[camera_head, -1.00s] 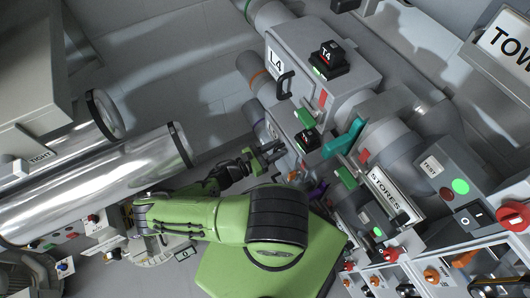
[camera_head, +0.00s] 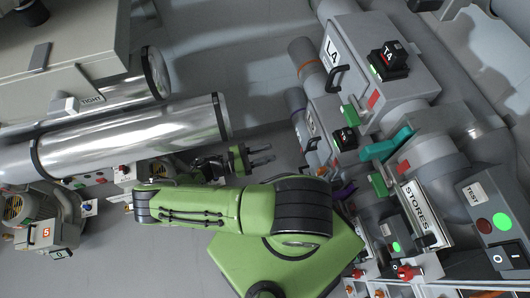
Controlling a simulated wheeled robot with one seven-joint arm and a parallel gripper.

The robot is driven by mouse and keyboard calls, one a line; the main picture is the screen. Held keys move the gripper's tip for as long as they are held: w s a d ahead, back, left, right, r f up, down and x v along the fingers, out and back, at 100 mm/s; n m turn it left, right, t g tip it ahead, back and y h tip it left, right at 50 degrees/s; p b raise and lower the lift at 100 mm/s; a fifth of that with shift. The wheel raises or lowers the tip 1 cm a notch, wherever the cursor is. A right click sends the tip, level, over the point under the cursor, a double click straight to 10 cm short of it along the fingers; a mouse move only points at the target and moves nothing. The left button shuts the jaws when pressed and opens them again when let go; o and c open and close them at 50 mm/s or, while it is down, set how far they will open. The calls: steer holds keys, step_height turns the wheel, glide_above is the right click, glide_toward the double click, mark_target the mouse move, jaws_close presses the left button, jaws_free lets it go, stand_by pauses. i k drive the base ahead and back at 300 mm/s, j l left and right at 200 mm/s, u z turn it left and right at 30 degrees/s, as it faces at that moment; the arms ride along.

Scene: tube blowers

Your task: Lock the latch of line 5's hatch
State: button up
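My gripper (camera_head: 262,154) is in the middle of the camera view, with its two dark fingers apart and nothing between them. It points right, with a gap of floor between it and the grey line housings. The smaller grey housing (camera_head: 324,120) beside the L4 housing carries a black-and-red tag block (camera_head: 345,138) and a small label (camera_head: 311,122). The label is too small to read, so I cannot confirm this is line 5's hatch. A dark and orange handle (camera_head: 312,143) sits on its near side. I cannot make out its latch; my arm hides the lower part.
The L4 housing (camera_head: 400,60) with its T4 block (camera_head: 389,59) stands beyond. A teal lever (camera_head: 386,145) and green blocks (camera_head: 378,185) stick out at right. Shiny tubes (camera_head: 130,138) lie left. Grey floor (camera_head: 230,60) is open behind.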

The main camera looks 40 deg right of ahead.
mark_target(324, 171)
steer(key=k+j, duration=0.1)
steer(key=j, duration=0.35)
steer(key=k+j, duration=0.1)
steer(key=j, duration=0.4)
steer(key=k+j, duration=0.1)
steer(key=j, duration=0.35)
